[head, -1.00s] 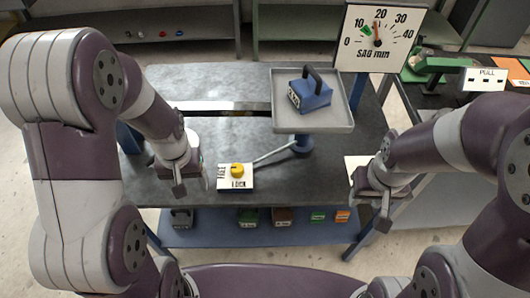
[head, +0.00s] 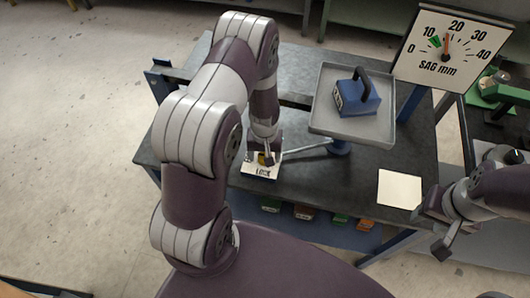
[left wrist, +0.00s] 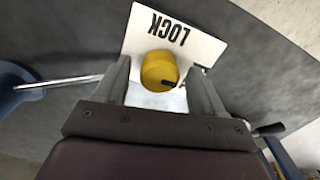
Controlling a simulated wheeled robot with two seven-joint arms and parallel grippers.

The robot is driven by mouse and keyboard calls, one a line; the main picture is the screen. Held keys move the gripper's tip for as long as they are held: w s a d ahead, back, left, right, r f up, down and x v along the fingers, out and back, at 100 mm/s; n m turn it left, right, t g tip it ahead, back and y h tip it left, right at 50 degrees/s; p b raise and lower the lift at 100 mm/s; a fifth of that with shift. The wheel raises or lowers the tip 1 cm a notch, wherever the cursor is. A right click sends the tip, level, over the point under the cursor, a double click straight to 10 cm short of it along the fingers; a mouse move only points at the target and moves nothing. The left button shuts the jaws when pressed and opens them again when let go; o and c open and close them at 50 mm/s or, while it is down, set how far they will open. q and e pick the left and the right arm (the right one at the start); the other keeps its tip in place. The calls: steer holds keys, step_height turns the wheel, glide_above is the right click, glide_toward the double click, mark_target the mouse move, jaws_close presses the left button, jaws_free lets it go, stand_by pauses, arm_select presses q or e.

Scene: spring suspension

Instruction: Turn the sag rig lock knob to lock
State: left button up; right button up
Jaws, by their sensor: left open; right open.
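The yellow lock knob (left wrist: 158,68) sits on a white plate (left wrist: 190,45) marked LOCK. A black pointer on the knob aims to the lower right in the left wrist view, away from the word LOCK. My left gripper (left wrist: 158,75) is open, with a finger on each side of the knob; gaps appear to remain between the fingers and it. In the head view my left gripper (head: 264,152) is above the plate and partly hides the knob (head: 262,159). My right gripper (head: 438,230) is open and empty, off the bench's right front corner.
A blue weight (head: 358,97) with a black handle stands on the grey tray (head: 335,128). The sag dial (head: 455,45) stands behind it to the right. A thin rod runs from the plate toward the tray's post. A blank white sheet (head: 400,188) lies at the bench's front right.

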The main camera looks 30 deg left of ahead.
arm_select(q)
steer(key=shift+s+a, duration=0.1)
steer(key=shift+s, duration=0.05)
steer(key=shift+f, duration=0.1)
steer(key=shift+w, duration=0.25)
steer(key=c, duration=1)
steer(key=shift+c, duration=0.2)
